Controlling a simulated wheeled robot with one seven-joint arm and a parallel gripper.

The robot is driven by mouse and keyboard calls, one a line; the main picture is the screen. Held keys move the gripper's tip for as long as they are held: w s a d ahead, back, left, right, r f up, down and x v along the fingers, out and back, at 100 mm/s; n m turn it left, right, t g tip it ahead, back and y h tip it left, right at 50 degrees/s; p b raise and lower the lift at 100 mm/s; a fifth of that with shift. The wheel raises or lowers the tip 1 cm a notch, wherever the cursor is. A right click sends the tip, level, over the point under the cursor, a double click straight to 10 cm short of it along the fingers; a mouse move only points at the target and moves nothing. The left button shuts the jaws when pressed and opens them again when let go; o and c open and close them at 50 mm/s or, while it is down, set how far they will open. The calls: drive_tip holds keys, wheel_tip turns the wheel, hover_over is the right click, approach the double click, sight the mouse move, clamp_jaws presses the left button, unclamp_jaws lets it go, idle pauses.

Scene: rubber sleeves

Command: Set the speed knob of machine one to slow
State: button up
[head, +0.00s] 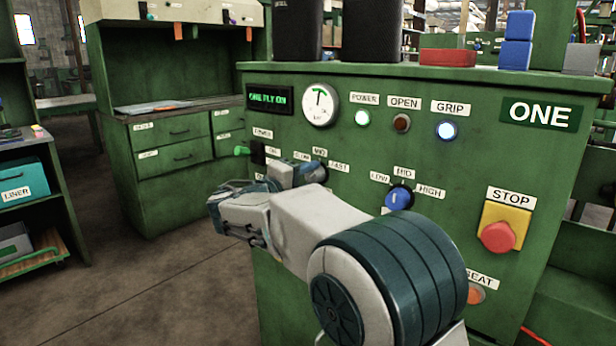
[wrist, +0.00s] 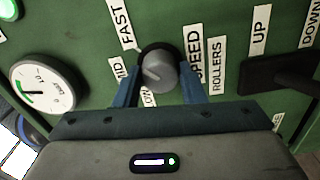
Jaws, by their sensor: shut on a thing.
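The speed knob (wrist: 159,72) of machine one is a round grey knob on a dark base, seen in the wrist view. Labels FAST, MID and SLOW stand around it, with SPEED ROLLERS beside it; SLOW is partly hidden. Its mark points roughly toward the MID side, but I cannot tell its setting exactly. My gripper (wrist: 167,92) is shut on the knob, one blue finger on each side. In the head view my gripper (head: 298,175) reaches the panel under the SLOW, MID and FAST labels and largely hides the knob. The ONE sign (head: 541,113) marks the machine (head: 430,150).
A blue knob (head: 399,197) labelled LOW, MID and HIGH is right of my gripper. A red stop button (head: 498,237) is farther right. A gauge (head: 320,104) and a lit display (head: 270,98) are above. A black lever (wrist: 270,74) labelled UP and DOWN is close by in the wrist view.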

drive_tip(key=n+p, duration=0.1)
drive_tip(key=p, duration=0.1)
drive_tip(key=n+p, duration=0.3)
drive_tip(key=n, duration=0.1)
drive_tip(key=shift+r+p, duration=0.25)
drive_tip(key=shift+p, duration=0.15)
drive_tip(key=n+p, duration=1.1)
drive_tip(key=p, duration=0.2)
drive_tip(key=n+p, duration=0.1)
drive_tip(key=p, duration=0.1)
drive_tip(key=n+p, duration=0.2)
drive_tip(key=shift+f, duration=0.25)
drive_tip(key=shift+f+n, duration=0.1)
drive_tip(key=shift+n, duration=0.2)
drive_tip(key=o, duration=1)
drive_tip(key=shift+s+a, duration=0.1)
